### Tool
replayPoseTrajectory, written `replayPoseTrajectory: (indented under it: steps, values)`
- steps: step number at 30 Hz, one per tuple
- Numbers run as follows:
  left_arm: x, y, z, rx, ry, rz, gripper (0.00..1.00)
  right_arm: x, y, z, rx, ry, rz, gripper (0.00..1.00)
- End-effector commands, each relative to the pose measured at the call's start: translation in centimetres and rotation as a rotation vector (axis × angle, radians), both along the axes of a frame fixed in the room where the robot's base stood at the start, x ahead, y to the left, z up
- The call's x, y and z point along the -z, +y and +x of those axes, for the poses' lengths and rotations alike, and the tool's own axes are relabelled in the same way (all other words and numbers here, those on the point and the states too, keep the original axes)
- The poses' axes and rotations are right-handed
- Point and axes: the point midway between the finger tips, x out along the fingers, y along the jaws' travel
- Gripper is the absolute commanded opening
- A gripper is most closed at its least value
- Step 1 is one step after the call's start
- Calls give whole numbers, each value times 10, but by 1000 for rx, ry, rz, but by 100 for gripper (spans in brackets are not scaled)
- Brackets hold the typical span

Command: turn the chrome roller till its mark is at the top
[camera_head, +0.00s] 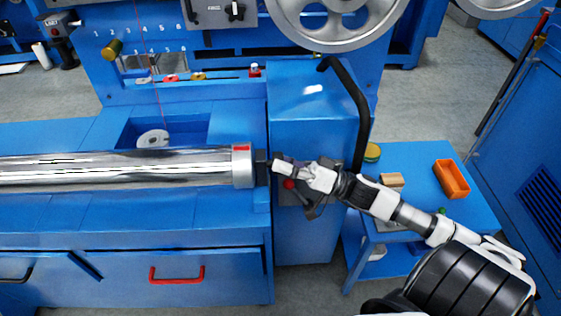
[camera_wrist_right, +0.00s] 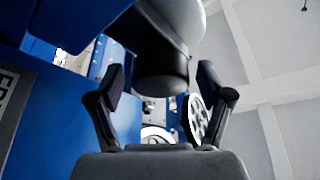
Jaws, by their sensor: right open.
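The chrome roller (camera_head: 120,168) lies level across the left of the head view. Its grey end collar (camera_head: 243,172) carries a red mark (camera_head: 241,148), which shows at the collar's upper edge in the picture. A dark stub (camera_head: 262,168) sticks out from the collar's right end. My right gripper (camera_head: 275,167) is at this stub. In the right wrist view the open fingers (camera_wrist_right: 160,82) stand on both sides of the dark round stub (camera_wrist_right: 160,75), with gaps visible beside it. My left gripper is not in view.
A blue cabinet (camera_head: 310,95) with a black bent bar (camera_head: 352,100) stands behind my right gripper. A large spoked wheel (camera_head: 335,22) is above. A blue side table (camera_head: 425,180) with an orange bin (camera_head: 451,179) stands to the right. A red drawer handle (camera_head: 177,281) is below the roller.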

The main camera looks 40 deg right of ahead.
Motion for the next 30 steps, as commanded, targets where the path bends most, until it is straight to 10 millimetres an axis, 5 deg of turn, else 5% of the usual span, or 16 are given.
replayPoseTrajectory:
  steps: [8,21,30]
  values:
    - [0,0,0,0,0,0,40,5,-7,-9,-5,5,-4,79]
    - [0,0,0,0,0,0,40,32,-63,-65,-6,11,-7,79]
    - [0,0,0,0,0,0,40,38,-80,-81,0,2,0,79]
